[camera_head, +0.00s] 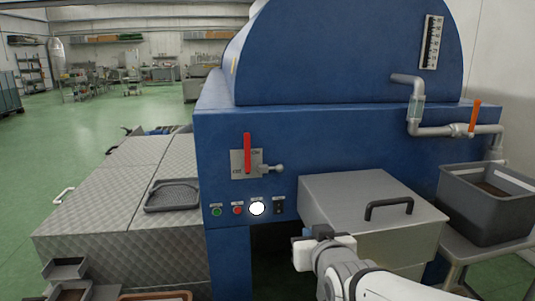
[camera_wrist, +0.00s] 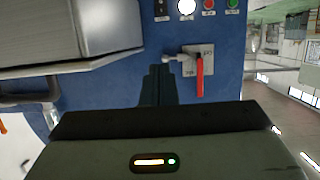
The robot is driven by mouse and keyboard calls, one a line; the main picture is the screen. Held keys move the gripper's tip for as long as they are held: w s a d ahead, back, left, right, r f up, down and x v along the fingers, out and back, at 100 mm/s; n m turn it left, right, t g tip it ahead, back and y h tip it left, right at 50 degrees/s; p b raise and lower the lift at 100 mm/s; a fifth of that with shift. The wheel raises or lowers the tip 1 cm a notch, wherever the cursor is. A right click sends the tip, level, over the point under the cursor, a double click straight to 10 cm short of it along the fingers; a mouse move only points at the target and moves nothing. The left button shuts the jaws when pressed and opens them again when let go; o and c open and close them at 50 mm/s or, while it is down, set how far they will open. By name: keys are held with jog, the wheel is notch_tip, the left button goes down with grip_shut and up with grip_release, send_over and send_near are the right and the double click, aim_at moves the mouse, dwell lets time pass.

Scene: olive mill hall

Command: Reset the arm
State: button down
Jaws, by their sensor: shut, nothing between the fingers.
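My white arm reaches in from the bottom right of the head view. My gripper (camera_head: 318,234) is in front of the blue machine (camera_head: 300,145), below its row of buttons and beside the grey lidded box (camera_head: 355,195). In the wrist view, which is upside down, my gripper's dark fingers (camera_wrist: 158,75) are together and hold nothing. They point toward the blue panel. Both views show the red lever (camera_head: 247,153) on its pale plate; in the wrist view the lever (camera_wrist: 199,78) is right of the fingers. No contact between gripper and machine can be made out.
A lit white button (camera_head: 257,208) sits among the panel buttons. A black tray (camera_head: 172,195) lies on the metal covers at left. A grey bin (camera_head: 487,203) stands on a table at right, below a pipe with an orange valve handle (camera_head: 475,116). Green floor is open at far left.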

jog(key=s+d+r+g+h+p, duration=0.1)
jog(key=s+d+r+g+p, duration=0.2)
jog(key=s+r+g+p, duration=0.2)
jog(key=s+d+r+m+g+h+p, duration=0.1)
jog(key=s+d+r+g+p, duration=0.2)
jog(key=s+p, duration=0.8)
notch_tip(320, 180, up, 2)
jog(key=g+p, duration=0.2)
jog(key=g, duration=0.1)
jog(key=shift+s+m+g+p, duration=0.2)
jog(key=shift+m+g+p, duration=0.1)
jog(key=shift+p, duration=0.05)
jog(key=c, duration=2.2)
grip_release()
